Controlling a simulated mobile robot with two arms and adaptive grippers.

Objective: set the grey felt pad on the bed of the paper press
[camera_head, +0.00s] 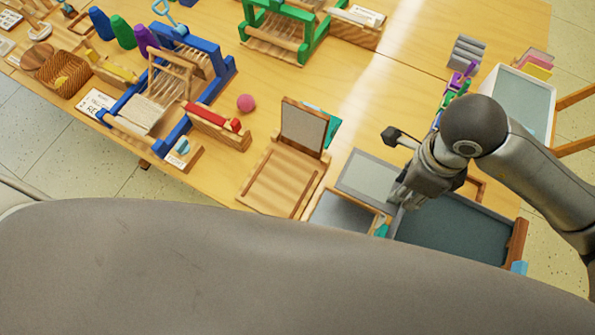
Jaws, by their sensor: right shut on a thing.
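The paper press looks to be the wooden piece in the middle. Its bare wooden bed (272,186) lies flat and its grey-faced lid (302,128) stands upright at the back. The grey felt pad (366,174) seems to be the flat light-grey rectangle to the right of the press. My right gripper (398,200) is at the pad's right edge and appears shut on it; the fingertips are partly hidden by the gripper body. The pad is apart from the bed, over or beside a wood-framed grey tray (343,213). My left gripper is not in view.
A dark tray (455,232) lies right of the gripper. A pink ball (246,103), a red-topped wooden block (215,123) and a blue loom (195,75) stand to the left. A large grey shape hides the near table edge. Bare tabletop shows behind the press.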

